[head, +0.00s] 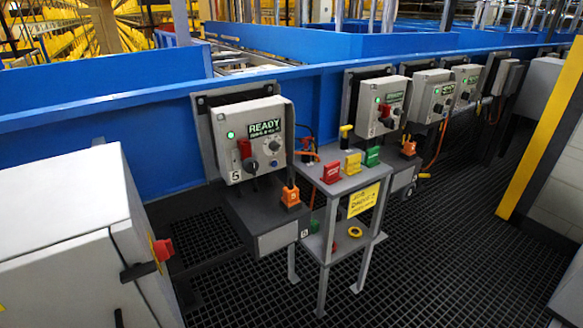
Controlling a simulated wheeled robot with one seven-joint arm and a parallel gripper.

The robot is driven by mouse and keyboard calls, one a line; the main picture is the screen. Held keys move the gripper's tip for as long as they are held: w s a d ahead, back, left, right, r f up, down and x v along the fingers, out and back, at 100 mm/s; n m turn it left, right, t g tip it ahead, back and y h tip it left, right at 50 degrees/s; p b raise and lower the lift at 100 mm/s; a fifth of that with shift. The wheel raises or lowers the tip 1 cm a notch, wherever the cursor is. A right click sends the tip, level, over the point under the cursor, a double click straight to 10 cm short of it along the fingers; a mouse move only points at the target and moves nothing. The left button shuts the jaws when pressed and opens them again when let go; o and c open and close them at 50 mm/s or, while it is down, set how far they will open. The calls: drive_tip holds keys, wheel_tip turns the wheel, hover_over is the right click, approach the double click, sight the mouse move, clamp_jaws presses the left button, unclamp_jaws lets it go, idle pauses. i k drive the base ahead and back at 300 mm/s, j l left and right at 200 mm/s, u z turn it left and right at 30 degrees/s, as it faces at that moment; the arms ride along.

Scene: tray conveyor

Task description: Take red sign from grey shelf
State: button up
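The red sign (332,173) stands upright on the top level of the grey shelf (343,187), near its left front corner. It is a small block with a raised part on top and faint light marks on its face. A yellow sign (352,164) and a green sign (372,156) stand in a row to its right, apart from it. My gripper is not in view, and nothing hides the front of the red sign.
A black-and-yellow tool (346,137) stands behind the signs. A yellow notice (363,199) hangs on the shelf's front; a yellow ring (355,232) lies below. A READY control box (254,141) is left, a grey cabinet (75,240) front left. Grated floor (440,230) is clear at right.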

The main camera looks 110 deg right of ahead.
sight(330, 170)
drive_tip(key=k+z, duration=0.2)
drive_tip(key=z, duration=1.15)
drive_tip(key=l+z, duration=0.15)
drive_tip(key=l, duration=1.1)
drive_tip(key=i+l+z, duration=0.15)
drive_tip(key=l, duration=1.1)
drive_tip(key=k, duration=0.05)
